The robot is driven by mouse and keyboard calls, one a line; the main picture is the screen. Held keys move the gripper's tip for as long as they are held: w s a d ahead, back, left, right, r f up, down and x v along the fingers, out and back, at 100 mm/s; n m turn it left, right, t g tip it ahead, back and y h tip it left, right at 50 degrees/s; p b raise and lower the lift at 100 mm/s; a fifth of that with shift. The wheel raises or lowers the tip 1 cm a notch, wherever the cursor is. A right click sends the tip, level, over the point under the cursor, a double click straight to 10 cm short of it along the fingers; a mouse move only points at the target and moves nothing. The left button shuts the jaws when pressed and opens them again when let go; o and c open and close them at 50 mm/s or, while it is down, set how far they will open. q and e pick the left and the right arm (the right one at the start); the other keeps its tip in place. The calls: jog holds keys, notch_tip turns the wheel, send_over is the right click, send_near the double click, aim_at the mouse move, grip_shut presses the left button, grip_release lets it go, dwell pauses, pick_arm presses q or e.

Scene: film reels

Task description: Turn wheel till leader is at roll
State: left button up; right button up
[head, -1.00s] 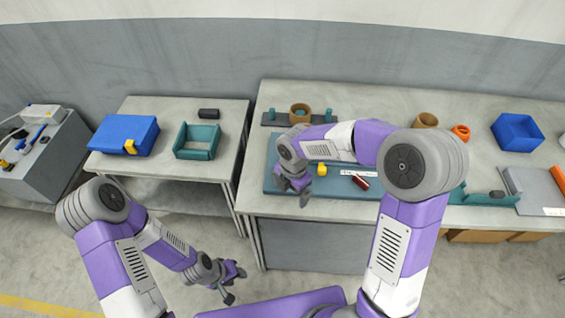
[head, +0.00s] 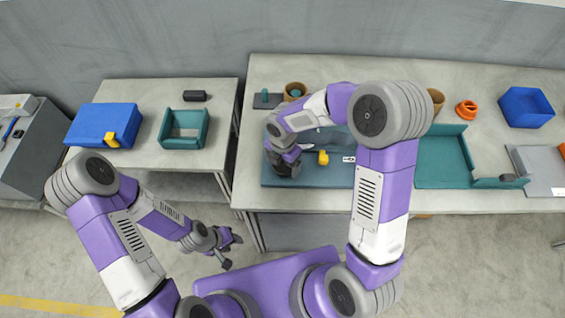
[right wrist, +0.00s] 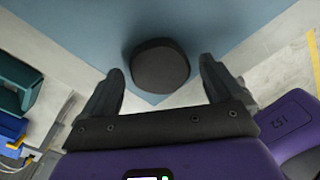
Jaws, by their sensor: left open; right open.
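A dark grey rounded knob-like piece (right wrist: 160,66) stands on the blue mat (right wrist: 95,30) near its corner in the right wrist view. It lies between and just beyond the fingertips of my right gripper (right wrist: 160,85), which is open and empty. I cannot tell whether this piece is the wheel. In the head view my right gripper (head: 283,163) is over the left end of the blue mat (head: 305,178). A yellow block (head: 323,158) and a white marked strip (head: 348,159) are right of it. My left gripper (head: 229,250) hangs open, in front of the tables. No leader is clearly visible.
A tan roll (head: 295,91) stands behind the mat. A teal tray (head: 440,172), tan ring (head: 436,100), orange ring (head: 466,108) and blue bin (head: 525,107) lie right. A blue box (head: 95,123) and teal open box (head: 183,143) stand on the left table.

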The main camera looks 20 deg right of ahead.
jog(key=shift+f, duration=0.1)
jog(key=c, duration=1)
jog(key=shift+c, duration=0.2)
